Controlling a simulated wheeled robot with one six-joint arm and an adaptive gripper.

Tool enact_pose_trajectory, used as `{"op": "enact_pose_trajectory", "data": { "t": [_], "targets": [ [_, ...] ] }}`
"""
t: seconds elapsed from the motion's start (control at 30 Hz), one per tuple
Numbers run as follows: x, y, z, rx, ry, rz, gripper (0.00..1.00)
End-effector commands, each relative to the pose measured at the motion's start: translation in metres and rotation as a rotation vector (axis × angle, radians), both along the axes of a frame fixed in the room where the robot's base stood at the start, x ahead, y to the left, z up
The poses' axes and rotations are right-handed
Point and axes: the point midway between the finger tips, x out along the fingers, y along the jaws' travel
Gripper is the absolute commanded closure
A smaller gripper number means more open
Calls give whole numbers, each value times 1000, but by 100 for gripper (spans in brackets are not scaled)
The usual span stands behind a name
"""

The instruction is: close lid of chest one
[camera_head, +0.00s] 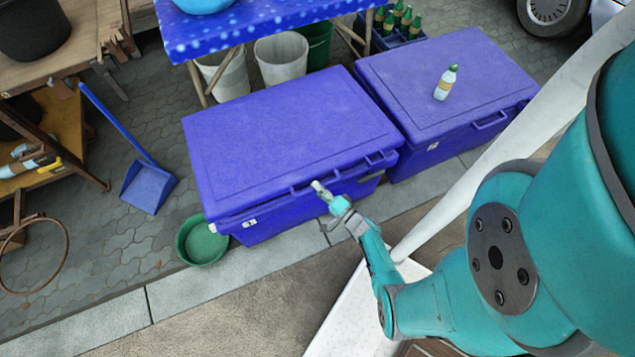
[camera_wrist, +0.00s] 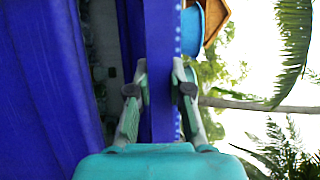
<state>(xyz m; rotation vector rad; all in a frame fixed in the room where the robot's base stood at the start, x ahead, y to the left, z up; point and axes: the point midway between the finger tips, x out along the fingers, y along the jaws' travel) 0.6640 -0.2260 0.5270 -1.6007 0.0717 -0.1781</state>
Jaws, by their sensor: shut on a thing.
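The left blue chest (camera_head: 290,215) stands on the paving with its blue lid (camera_head: 285,125) over it. My gripper (camera_head: 322,190) is at the lid's front edge, near the middle of that side. In the wrist view my gripper (camera_wrist: 160,85) has its fingers on both sides of the blue lid edge (camera_wrist: 160,118), shut on it. A dark gap shows there between the lid edge and the blue chest wall (camera_wrist: 45,90), so the lid looks slightly raised. The chest's inside is mostly hidden.
A second blue chest (camera_head: 430,85) stands close on the right, its lid down, with a bottle (camera_head: 445,82) on top. A green basin (camera_head: 203,242) and a blue dustpan (camera_head: 148,187) are at left. A cloth-covered table (camera_head: 270,22) stands behind.

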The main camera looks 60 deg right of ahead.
Motion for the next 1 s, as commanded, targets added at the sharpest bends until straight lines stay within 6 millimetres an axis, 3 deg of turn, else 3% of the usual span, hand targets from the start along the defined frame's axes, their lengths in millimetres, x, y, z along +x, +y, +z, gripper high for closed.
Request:
{"op": "enact_pose_trajectory", "data": {
  "t": [0.47, 0.5, 0.6, 1.0],
  "targets": [
    [0, 1, -3, -1, -2, 3, 100],
    [0, 1, -3, -1, -2, 3, 79],
    [0, 1, -3, -1, -2, 3, 55],
    [0, 0, 0, -2, -4, 1, 55]
  ]
}}
